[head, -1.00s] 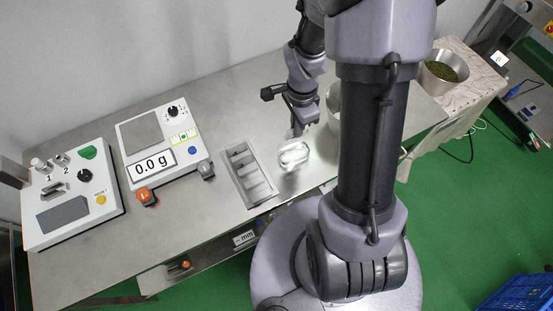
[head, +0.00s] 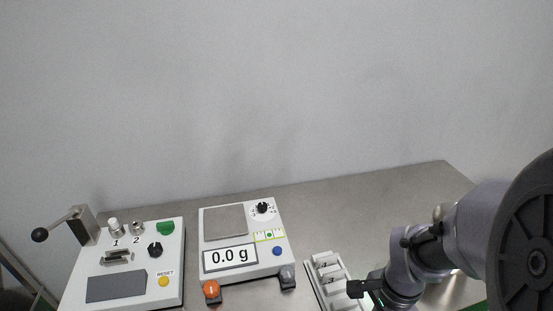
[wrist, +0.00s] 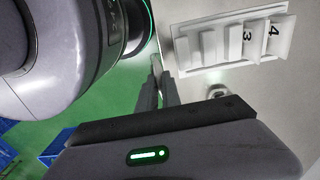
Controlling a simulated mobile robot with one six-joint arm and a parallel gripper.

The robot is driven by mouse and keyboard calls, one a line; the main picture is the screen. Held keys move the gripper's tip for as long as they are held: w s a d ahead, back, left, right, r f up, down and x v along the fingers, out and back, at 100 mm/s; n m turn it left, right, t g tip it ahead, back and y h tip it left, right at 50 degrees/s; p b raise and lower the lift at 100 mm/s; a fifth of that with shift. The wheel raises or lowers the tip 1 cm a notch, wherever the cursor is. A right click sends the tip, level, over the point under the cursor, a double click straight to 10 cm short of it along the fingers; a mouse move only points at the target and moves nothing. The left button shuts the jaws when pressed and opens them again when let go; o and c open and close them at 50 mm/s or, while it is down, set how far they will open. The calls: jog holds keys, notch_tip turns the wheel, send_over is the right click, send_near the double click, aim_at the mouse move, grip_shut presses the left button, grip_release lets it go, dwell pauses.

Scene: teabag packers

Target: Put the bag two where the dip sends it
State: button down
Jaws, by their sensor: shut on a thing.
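My gripper (wrist: 160,92) is seen from behind in the wrist view, its dark fingers close together on a thin pale thing (wrist: 157,63), seen almost edge-on. It looks like a bag, but no number can be read on it. The rack (head: 313,284) is cut off in the head view.
A white box (head: 133,253) with a lever, sockets 1 and 2, a dark blank panel and a RESET button stands left. A scale (head: 282,240) reading 0.0 g stands between box and rack. A small round thing (wrist: 218,91) lies beside the rack. The back of the table is bare.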

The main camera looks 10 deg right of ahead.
jog(key=w+p, duration=0.1)
jog(key=w, duration=0.3)
jog(key=w+a+f+p, duration=0.1)
jog(key=w+p, duration=0.1)
jog(key=w, duration=0.2)
jog(key=w+a+p, duration=0.1)
jog(key=w, duration=0.3)
jog(key=shift+w+f+p, duration=0.1)
jog(key=shift+f+p, duration=0.05)
jog(key=shift+p, duration=0.15)
notch_tip(320, 180, down, 4)
jog(key=b, duration=0.2)
jog(key=shift+b, duration=0.35)
jog(key=shift+r, duration=0.4)
jog(key=shift+f, duration=0.25)
jog(key=c, duration=1.5)
grip_release()
jog(key=shift+r, duration=0.1)
jog(key=shift+c, duration=0.2)
